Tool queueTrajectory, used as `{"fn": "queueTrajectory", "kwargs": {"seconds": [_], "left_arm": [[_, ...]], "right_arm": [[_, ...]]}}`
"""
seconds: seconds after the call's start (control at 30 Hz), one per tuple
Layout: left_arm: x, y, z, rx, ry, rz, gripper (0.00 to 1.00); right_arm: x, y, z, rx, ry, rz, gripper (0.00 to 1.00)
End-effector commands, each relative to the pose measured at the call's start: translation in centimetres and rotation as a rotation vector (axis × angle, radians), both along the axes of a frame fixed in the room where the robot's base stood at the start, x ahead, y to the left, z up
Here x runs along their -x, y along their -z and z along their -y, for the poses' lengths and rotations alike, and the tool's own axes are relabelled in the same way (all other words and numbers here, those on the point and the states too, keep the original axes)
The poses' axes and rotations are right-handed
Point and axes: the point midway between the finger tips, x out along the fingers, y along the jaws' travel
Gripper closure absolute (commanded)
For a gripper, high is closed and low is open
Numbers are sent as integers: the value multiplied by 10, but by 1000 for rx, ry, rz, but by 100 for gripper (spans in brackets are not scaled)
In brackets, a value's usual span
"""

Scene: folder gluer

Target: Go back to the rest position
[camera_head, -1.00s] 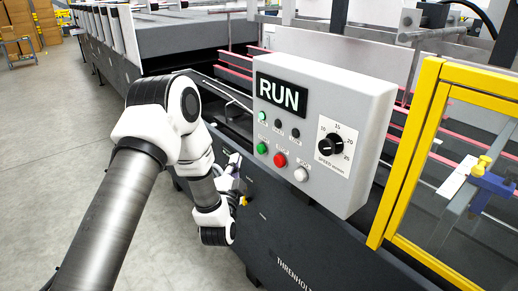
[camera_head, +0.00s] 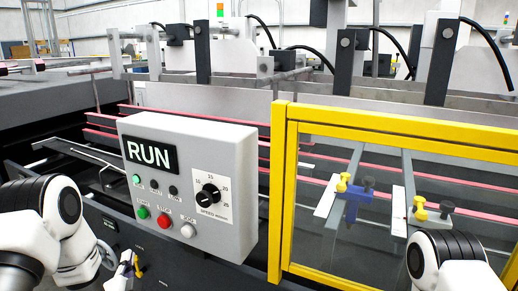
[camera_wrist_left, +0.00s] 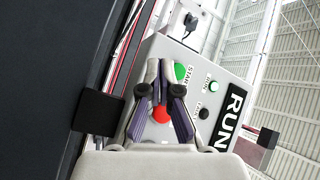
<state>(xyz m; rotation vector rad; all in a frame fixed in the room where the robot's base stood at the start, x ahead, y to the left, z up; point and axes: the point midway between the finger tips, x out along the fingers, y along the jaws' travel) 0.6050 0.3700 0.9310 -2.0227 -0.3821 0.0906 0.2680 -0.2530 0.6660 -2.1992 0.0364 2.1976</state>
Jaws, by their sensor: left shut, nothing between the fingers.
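My left gripper (camera_head: 127,264) is low at the left of the head view, below the grey control box (camera_head: 245,190), and partly hidden by my own arm. In the left wrist view its fingers (camera_wrist_left: 161,92) are shut and empty, with the box behind them. The box's display reads RUN (camera_head: 150,153) and a small green lamp (camera_head: 136,179) is lit. Below are a green button (camera_head: 143,212), a red button (camera_head: 164,222) and a white button (camera_head: 188,231). A black speed knob (camera_head: 208,195) is at the right. My right arm shows at the lower right; its gripper is out of view.
The dark machine body runs below the box. Pink belts (camera_head: 95,135) and rails cross behind.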

Motion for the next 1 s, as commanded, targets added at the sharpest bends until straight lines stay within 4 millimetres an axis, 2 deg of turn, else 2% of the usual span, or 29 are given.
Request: {"fn": "queueTrajectory", "kwargs": {"seconds": [0.03, 0.1, 0.17, 0.2, 0.27, 0.3, 0.37, 0.43, 0.5, 0.6, 0.67, 0.8, 1.0], "left_arm": [[11, 31, 15, 5, 35, -89, 100], [31, 77, 34, 59, 80, -235, 100], [52, 114, 49, 139, 108, -363, 100], [69, 138, 58, 197, 118, -452, 100], [98, 171, 71, 299, 119, -584, 100], [120, 191, 79, 371, 110, -675, 100], [155, 218, 90, 481, 76, -810, 100], [201, 242, 101, 620, 2, -967, 100], [248, 258, 109, 760, -114, -1114, 100], [307, 264, 115, 957, -350, -1267, 100], [328, 265, 117, 1041, -478, -1307, 100], [339, 265, 117, 1125, -603, -1298, 100], [338, 265, 117, 1131, -606, -1292, 100]], "right_arm": [[0, 0, 0, 0, 0, 0, 100], [0, 0, 0, 0, 0, 0, 100], [0, 0, 0, 0, 0, 0, 100], [0, 0, 0, 0, 0, 0, 100], [0, 0, 0, 0, 0, 0, 100], [0, 0, 0, 0, 0, 0, 100], [0, 0, 0, 0, 0, 0, 100], [0, 0, 0, 0, 0, 0, 100], [0, 0, 0, 0, 0, 0, 100], [0, 0, 0, 0, 0, 0, 100], [0, 0, 0, 0, 0, 0, 100], [0, 0, 0, 0, 0, 0, 100], [0, 0, 0, 0, 0, 0, 100]]}}
